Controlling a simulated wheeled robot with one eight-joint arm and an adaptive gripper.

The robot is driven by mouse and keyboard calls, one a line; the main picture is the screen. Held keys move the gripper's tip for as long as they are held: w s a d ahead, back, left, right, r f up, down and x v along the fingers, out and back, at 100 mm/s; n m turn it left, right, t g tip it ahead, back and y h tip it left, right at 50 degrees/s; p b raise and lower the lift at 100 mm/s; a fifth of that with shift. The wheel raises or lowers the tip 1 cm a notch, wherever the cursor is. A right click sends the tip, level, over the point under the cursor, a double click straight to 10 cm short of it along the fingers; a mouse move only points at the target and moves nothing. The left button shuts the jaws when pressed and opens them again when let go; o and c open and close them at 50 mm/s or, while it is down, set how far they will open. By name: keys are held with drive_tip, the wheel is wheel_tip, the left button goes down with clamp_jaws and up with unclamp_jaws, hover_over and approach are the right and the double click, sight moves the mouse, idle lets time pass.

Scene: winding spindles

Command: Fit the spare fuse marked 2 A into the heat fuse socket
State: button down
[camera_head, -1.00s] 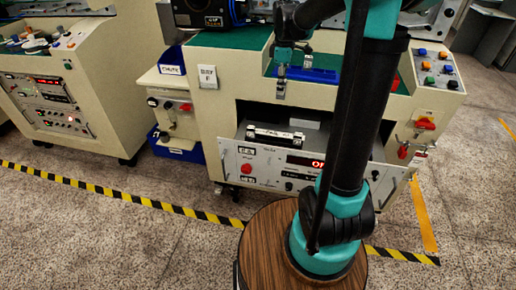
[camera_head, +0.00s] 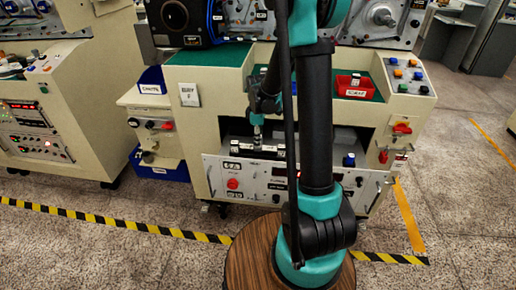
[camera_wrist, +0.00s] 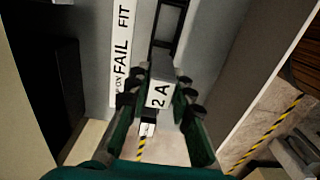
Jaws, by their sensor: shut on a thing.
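My gripper (camera_wrist: 160,105) is shut on a pale grey fuse marked 2 A (camera_wrist: 160,93), seen between the fingertips in the wrist view. In the head view my gripper (camera_head: 257,138) is low over the pulled-out drawer (camera_head: 228,178) of the middle machine. A black framed holder (camera_wrist: 167,30) lies just beyond the fuse in the wrist view, beside a white strip reading FAIL and FIT (camera_wrist: 122,52). I cannot tell whether the fuse touches the holder. No heat label is readable. My arm hides part of the drawer.
A red tray (camera_head: 354,86) stands on the green top behind my arm. A blue bin (camera_head: 150,82) stands at left. Yellow-black tape (camera_head: 120,225) crosses the floor in front.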

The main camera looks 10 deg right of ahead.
drive_tip(key=shift+f, duration=2.1)
drive_tip(key=c, duration=1.3)
unclamp_jaws()
drive_tip(key=shift+f, duration=0.1)
drive_tip(key=shift+c, duration=0.2)
